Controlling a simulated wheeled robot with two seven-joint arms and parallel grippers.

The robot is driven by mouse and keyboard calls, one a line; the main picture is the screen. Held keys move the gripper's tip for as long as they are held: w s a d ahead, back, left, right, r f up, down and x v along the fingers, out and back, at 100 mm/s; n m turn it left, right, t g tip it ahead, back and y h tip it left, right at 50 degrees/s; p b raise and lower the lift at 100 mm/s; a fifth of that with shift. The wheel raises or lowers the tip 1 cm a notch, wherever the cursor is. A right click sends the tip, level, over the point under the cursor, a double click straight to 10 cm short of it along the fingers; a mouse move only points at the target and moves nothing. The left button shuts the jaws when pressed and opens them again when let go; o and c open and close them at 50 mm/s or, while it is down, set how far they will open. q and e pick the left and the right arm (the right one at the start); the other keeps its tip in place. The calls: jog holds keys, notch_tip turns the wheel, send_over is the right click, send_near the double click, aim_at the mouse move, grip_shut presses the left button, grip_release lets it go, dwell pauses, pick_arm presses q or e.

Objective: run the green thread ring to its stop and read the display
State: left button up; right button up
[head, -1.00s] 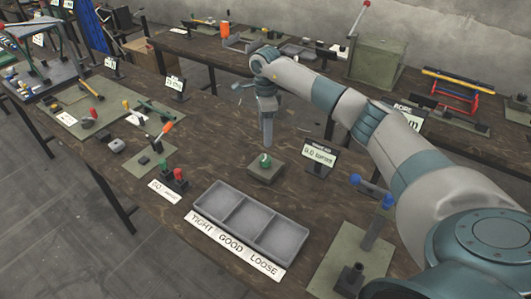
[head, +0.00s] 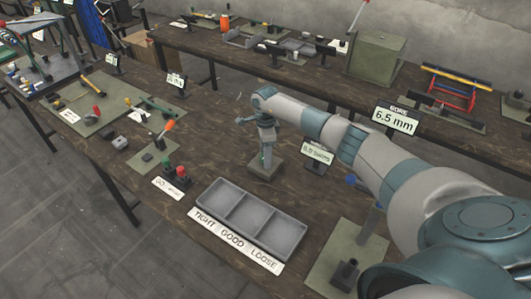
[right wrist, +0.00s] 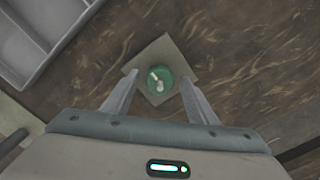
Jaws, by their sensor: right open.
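The green thread ring (right wrist: 160,80) sits on a square grey-green block (right wrist: 146,94) in the right wrist view, a pale stud showing at its middle. In the head view the block (head: 265,172) stands mid-table and my gripper mostly hides the ring. My right gripper (right wrist: 159,77) points down over the ring, open, one finger on each side; I cannot tell whether the fingers touch it. A small display (head: 318,153) stands just right of the block. It seems to read in turns, but its figures are too small to be sure. My left gripper is not in view.
A grey three-part tray (head: 248,219) labelled tight, good and loose lies in front of the block. A display reading 6,5 mm (head: 395,119) stands at the back right. Bare tabletop lies left of the block.

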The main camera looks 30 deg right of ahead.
jog(key=c, duration=1.1)
jog(key=shift+o, duration=0.2)
jog(key=shift+f+m+b, duration=0.1)
jog(key=shift+m+b, duration=1.3)
jog(key=shift+m, duration=0.5)
jog(key=m+b, duration=0.2)
jog(key=m, duration=0.3)
jog(key=m+b, duration=0.1)
jog(key=m, duration=0.3)
jog(key=shift+b, duration=0.3)
jog(key=m, duration=0.3)
jog(key=shift+b, duration=0.3)
jog(key=m, duration=0.6)
